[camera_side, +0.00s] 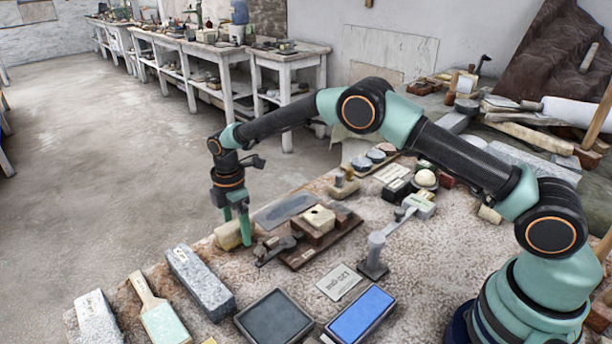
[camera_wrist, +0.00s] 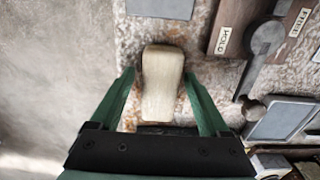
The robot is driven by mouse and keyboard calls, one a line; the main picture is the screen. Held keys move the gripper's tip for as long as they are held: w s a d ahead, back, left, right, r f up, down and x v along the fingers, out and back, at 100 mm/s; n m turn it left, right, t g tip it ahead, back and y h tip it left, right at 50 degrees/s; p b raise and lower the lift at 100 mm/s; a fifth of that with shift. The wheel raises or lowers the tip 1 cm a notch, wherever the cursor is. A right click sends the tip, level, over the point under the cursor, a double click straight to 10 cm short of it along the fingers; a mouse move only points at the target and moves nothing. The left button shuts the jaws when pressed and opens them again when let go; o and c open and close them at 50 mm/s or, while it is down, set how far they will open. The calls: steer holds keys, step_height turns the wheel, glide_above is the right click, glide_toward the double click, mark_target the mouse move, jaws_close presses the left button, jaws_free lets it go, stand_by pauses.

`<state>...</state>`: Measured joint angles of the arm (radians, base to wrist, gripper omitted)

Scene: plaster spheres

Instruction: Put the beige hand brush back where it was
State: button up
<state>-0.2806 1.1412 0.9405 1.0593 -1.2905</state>
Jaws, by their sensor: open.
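The beige hand brush (camera_wrist: 162,85), a pale rounded block with a narrowed waist, lies between my gripper's fingers in the wrist view. In the side view the brush (camera_side: 227,237) is at the far left edge of the speckled worktable (camera_side: 440,250). My gripper (camera_side: 236,231) points down over it, with its green fingers partly in front of it. In the wrist view my gripper (camera_wrist: 160,78) is open, one finger on each side of the brush, with small gaps showing. The brush's underside is hidden.
Close by are a grey slab (camera_side: 284,210) and a brown wooden board (camera_side: 305,257) with blocks on it. A long grey stone (camera_side: 200,283) and a wooden-handled paddle (camera_side: 162,320) lie nearer the front. The table drops to the floor (camera_side: 110,170) beside the brush.

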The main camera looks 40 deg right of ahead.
step_height(320, 180, up, 12)
step_height(320, 180, up, 7)
steer(key=m+t, duration=0.1)
steer(key=m, duration=0.3)
glide_above(237, 223)
steer(key=s+d, duration=0.3)
steer(key=d, duration=0.1)
steer(key=s+d+r+m+t, duration=0.2)
steer(key=s+d+r+m, duration=0.2)
steer(key=s, duration=0.3)
steer(key=s+d+r+m+t, duration=0.1)
steer(key=s+d+r+m, duration=0.35)
steer(key=s, duration=0.25)
steer(key=s+d+f+m+t, duration=0.1)
steer(key=s+d+f+m, duration=0.2)
steer(key=s+m, duration=0.2)
steer(key=s, duration=0.3)
steer(key=shift+f+t, duration=0.25)
steer(key=shift+t, duration=0.05)
